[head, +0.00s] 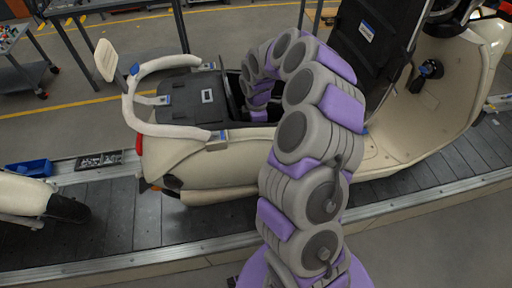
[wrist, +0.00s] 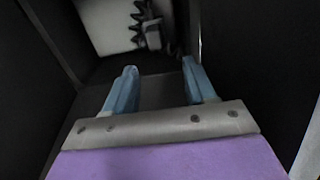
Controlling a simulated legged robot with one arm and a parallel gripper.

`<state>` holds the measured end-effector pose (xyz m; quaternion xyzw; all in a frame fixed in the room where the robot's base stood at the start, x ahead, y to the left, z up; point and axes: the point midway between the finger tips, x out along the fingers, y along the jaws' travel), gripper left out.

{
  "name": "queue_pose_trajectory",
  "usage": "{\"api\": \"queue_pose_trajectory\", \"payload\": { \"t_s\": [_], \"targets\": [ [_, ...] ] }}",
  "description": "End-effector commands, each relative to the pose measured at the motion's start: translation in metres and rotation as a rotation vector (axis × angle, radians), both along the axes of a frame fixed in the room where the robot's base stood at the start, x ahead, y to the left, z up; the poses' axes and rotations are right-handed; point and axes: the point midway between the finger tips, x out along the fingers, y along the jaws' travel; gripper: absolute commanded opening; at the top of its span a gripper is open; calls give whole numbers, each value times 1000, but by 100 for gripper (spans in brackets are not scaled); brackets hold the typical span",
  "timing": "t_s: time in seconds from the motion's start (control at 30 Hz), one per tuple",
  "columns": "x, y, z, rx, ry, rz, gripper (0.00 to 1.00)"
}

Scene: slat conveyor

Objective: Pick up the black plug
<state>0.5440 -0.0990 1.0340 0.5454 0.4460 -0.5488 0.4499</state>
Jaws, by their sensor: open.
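My gripper (wrist: 160,72) is open and empty in the wrist view, its two blue fingers apart. It is inside a dark, walled space. Beyond the fingertips, a jagged black part (wrist: 150,28) shows against a pale surface (wrist: 108,24); I cannot tell whether it is the black plug. In the head view my arm bends down into the open underseat bay of a cream scooter (head: 210,160), and the fingers are hidden there. A round black part (head: 431,69) sits on the scooter's inner front panel; I cannot tell what it is.
Dark walls stand close on both sides of my gripper. The raised black seat (head: 368,45) is just right of my arm. A pale rear rail (head: 165,131) borders the bay. The scooter stands on the slat conveyor (head: 120,225); a blue bin (head: 28,168) lies at left.

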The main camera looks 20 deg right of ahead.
Motion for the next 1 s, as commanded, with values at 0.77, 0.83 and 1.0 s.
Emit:
{"api": "queue_pose_trajectory", "payload": {
  "t_s": [0.77,0.83,1.0],
  "targets": [
    [6,-3,-92,-1,5,-1,55],
    [6,-5,-102,0,3,-1,55],
    [6,-5,-111,1,0,-3,55]
  ]
}}
